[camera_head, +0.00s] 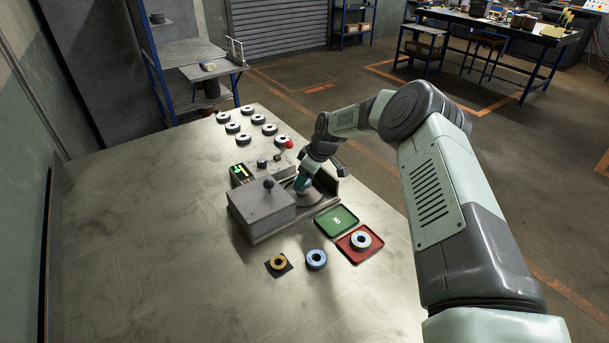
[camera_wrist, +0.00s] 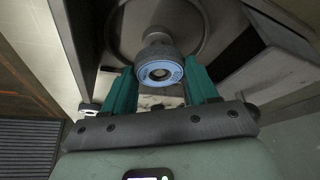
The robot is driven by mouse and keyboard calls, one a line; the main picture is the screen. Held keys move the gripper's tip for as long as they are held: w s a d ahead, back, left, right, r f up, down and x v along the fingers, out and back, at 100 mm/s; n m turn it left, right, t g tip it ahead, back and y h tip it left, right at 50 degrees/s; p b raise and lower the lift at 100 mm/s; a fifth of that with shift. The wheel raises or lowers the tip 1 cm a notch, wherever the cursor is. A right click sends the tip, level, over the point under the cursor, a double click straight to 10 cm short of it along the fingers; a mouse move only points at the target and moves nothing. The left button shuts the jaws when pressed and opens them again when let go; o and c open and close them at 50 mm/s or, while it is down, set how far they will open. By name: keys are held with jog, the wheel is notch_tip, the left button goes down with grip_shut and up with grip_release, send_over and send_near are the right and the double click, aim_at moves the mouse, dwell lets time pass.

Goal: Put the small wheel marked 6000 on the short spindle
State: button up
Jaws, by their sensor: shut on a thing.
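My gripper (camera_head: 302,184) reaches into the grey machine (camera_head: 262,210), beside its box-shaped cover. In the wrist view its teal fingers (camera_wrist: 161,88) are shut on a small wheel (camera_wrist: 160,70) with a blue face, dark rim and centre hole. The marking on the blue face is too small to read. Behind the wheel, a pale round part, apparently the spindle (camera_wrist: 154,32), stands in front of a round grey recess. The wheel overlaps it in the picture, and I cannot tell whether the wheel is around it or only in front of it.
Nearby lie a blue wheel (camera_head: 316,259), a brass-coloured ring (camera_head: 278,262), a green tray (camera_head: 337,221) and a red tray (camera_head: 366,253) holding a pale wheel (camera_head: 361,240). The table's left side is clear.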

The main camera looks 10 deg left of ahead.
jog(key=shift+f, duration=1.15)
jog(key=o, duration=1.4)
jog(key=shift+r, duration=3.8)
